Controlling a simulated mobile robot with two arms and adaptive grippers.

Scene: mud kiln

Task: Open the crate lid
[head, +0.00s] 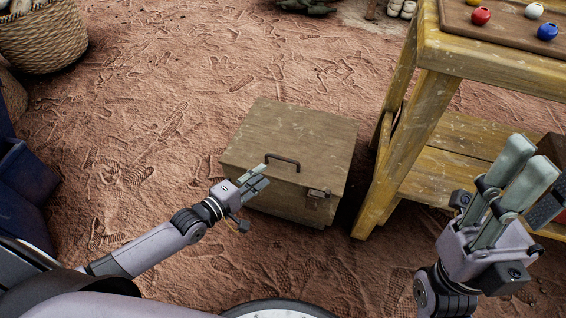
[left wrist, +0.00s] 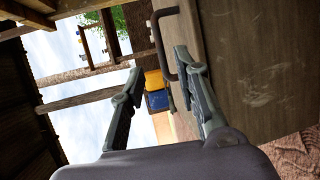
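The brown wooden crate (head: 330,190) stands on the ground with its lid (head: 305,130) lying shut on top. A dark U-shaped handle (head: 284,160) sits near the lid's front edge, and a small latch-like fitting (head: 318,193) is on the front. My left gripper (head: 260,178) is at the front-left of the handle. In the left wrist view its fingers (left wrist: 160,78) are apart and empty. The handle (left wrist: 160,42) shows there just beyond the fingertips, nearer the right finger; contact is not clear.
A yellow wooden table (head: 435,95) stands close to the crate's right, with a tray (head: 505,25) of coloured balls on top. A woven basket (head: 42,38) and a blue container (head: 25,190) are at the left. Sandy ground behind the crate is clear.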

